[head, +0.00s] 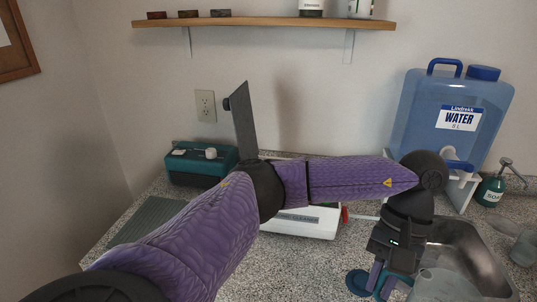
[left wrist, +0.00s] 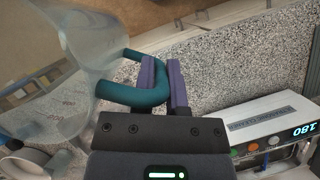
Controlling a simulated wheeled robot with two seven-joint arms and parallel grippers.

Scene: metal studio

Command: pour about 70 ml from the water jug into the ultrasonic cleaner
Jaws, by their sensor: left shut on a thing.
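The clear water jug (head: 435,287) is at the bottom right of the head view, over the sink's near side. It fills the left of the left wrist view (left wrist: 40,85). Its teal handle (left wrist: 135,93) is between the purple fingers of my left gripper (left wrist: 162,82), which is shut on it. In the head view my left gripper (head: 383,280) points down. How much water the jug holds is unclear. The white ultrasonic cleaner (head: 300,222) stands on the counter, largely hidden behind my left arm. My right gripper is out of view.
A steel sink (head: 478,262) is at the right. A blue water container (head: 450,110) with a tap stands behind it, beside a green soap bottle (head: 490,188). A teal device (head: 200,163) stands at the back left. A wooden shelf (head: 265,22) hangs above. Speckled counter (head: 335,262) shows in front.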

